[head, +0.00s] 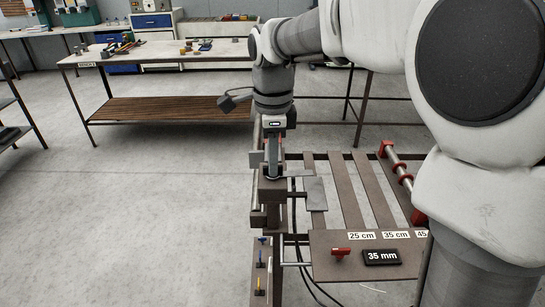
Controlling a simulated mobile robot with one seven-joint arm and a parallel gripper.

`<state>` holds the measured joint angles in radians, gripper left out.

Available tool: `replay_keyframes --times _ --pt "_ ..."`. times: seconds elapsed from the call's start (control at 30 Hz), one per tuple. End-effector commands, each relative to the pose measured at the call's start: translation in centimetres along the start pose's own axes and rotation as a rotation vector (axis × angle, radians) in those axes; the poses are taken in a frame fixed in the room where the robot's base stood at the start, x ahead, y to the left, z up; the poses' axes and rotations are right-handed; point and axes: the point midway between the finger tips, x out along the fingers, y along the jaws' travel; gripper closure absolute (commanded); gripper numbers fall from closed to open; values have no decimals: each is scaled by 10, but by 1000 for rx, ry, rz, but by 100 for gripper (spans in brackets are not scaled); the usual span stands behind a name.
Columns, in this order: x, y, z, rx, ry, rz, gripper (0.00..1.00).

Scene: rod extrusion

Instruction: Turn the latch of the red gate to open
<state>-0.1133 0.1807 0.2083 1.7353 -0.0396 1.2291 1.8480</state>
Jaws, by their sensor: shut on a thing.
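My gripper (273,172) points straight down at the top of a brown block (271,188) on the left side of the brown metal frame. Its jaws are shut on a small part there. The jaws and the block hide most of this part, and I cannot tell whether it is the latch. Slivers of red show beside the fingers. I cannot clearly make out a red gate. Red collars (405,178) hold a metal rod at the frame's right side.
The front panel (325,268) carries a black "35 mm" display (382,257) and length labels. Brown slats (345,185) run behind it. A workbench (165,60) with tools stands behind. The floor at left is clear.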

Motion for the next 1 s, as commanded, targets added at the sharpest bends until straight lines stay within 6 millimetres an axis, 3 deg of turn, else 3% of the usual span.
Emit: replay_keyframes --times 0.77,0.8,0.93,1.0 --pt "0 0 0 106 0 0 100" --pt "0 0 0 106 0 0 84" --pt "0 0 0 105 0 0 61" --pt "0 0 0 105 0 1 57"
